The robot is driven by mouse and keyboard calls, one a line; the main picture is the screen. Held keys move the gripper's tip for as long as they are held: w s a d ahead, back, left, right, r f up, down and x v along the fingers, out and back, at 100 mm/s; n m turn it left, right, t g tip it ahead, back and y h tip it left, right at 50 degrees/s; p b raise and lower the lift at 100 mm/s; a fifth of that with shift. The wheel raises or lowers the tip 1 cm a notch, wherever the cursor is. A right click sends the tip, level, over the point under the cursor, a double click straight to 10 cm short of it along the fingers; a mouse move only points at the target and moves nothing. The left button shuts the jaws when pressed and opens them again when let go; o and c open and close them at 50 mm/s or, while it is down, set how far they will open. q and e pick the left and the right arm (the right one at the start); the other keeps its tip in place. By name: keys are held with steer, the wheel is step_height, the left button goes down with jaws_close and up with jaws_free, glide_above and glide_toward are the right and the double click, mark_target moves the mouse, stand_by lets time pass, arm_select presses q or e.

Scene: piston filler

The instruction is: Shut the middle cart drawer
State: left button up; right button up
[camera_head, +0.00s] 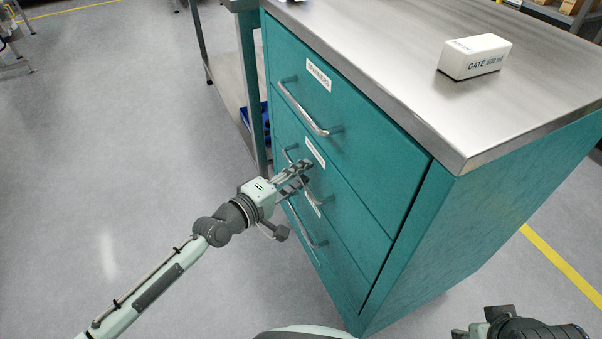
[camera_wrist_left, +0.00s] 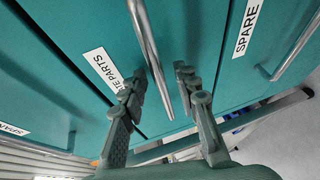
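The teal cart's middle drawer (camera_head: 345,195) has a silver bar handle (camera_head: 289,155) and a white label. Its front looks nearly in line with the drawers above and below; I cannot tell whether a small gap is left. My left gripper (camera_head: 307,173) is at this handle, its fingers apart. In the left wrist view the handle bar (camera_wrist_left: 151,55) runs between the two fingertips (camera_wrist_left: 163,76), with a gap visible on at least the right side. The gripper hides part of the handle in the head view. Part of my right arm shows at the bottom right; its fingers cannot be made out.
The top drawer (camera_head: 370,130) and bottom drawer (camera_head: 325,245) have similar handles. A white box (camera_head: 475,57) rests on the cart's metal top (camera_head: 400,50). A workbench stands behind the cart's left side.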

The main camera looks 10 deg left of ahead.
arm_select(q)
steer(key=v, duration=1.1)
steer(key=shift+s+a, duration=0.15)
steer(key=shift+s, duration=0.1)
